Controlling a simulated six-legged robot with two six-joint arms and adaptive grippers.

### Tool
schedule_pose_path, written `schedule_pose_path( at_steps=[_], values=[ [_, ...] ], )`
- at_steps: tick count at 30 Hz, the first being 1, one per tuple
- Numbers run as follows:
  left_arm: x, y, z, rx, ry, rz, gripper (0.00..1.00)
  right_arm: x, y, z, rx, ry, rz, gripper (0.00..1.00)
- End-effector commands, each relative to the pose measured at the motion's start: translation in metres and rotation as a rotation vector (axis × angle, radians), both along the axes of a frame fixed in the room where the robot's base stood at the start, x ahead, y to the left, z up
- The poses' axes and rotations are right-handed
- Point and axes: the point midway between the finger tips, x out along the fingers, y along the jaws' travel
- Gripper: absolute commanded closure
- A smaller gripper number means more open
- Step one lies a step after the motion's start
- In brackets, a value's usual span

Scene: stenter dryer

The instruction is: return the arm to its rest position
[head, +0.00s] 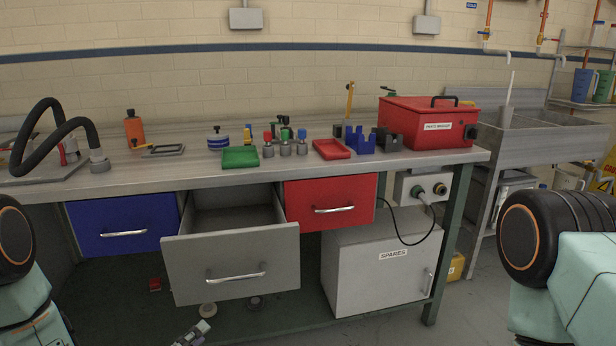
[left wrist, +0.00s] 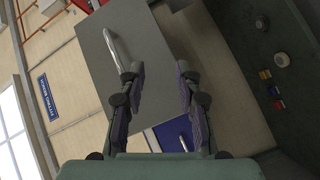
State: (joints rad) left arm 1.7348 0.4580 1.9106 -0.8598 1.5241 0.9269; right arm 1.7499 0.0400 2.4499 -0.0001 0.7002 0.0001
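My left gripper (left wrist: 160,72) shows in the left wrist view with its two dark fingers apart and nothing between them. Beyond the fingers is the grey drawer front (left wrist: 150,75) with its metal handle (left wrist: 116,50). In the head view only a small part of the left gripper (head: 194,334) shows at the bottom edge, low in front of the open grey drawer (head: 230,262). The gripper looks apart from the drawer handle (head: 236,277). My right gripper is outside both views; only a part of my right arm shows at the right edge.
The grey drawer sticks out empty between the shut blue drawer (head: 123,224) and red drawer (head: 331,204). A spares cabinet (head: 378,270) stands under the workbench (head: 205,168). Trays, small parts and a red parts washer (head: 425,122) stand on top. A sink (head: 540,130) is at right.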

Motion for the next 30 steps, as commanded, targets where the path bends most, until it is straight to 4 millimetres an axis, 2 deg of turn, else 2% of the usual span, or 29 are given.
schedule_pose_path(
  at_steps=[1,5,8,9,13,15,18,21,30],
  values=[
    [-0.011,-0.001,-0.022,0.107,0.072,0.015,0.66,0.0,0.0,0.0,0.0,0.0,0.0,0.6],
    [-0.056,-0.005,-0.078,0.408,0.298,-0.013,0.66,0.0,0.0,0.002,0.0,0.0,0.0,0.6],
    [-0.112,-0.011,-0.111,0.614,0.499,-0.107,0.66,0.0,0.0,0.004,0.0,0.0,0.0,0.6],
    [-0.137,-0.012,-0.121,0.683,0.578,-0.156,0.66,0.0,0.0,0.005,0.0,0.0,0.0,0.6],
    [-0.22,-0.016,-0.134,0.851,0.81,-0.326,0.66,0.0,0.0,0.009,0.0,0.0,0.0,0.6],
    [-0.26,-0.016,-0.132,0.91,0.917,-0.411,0.66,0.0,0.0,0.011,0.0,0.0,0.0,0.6],
    [-0.306,-0.015,-0.122,0.958,1.04,-0.486,0.66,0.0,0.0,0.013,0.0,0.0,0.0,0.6],
    [-0.327,-0.015,-0.112,0.991,1.089,-0.519,0.66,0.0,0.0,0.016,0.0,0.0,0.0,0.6],
    [-0.326,-0.017,-0.111,1.008,1.075,-0.536,0.66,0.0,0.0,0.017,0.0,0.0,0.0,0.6]
  ],
)
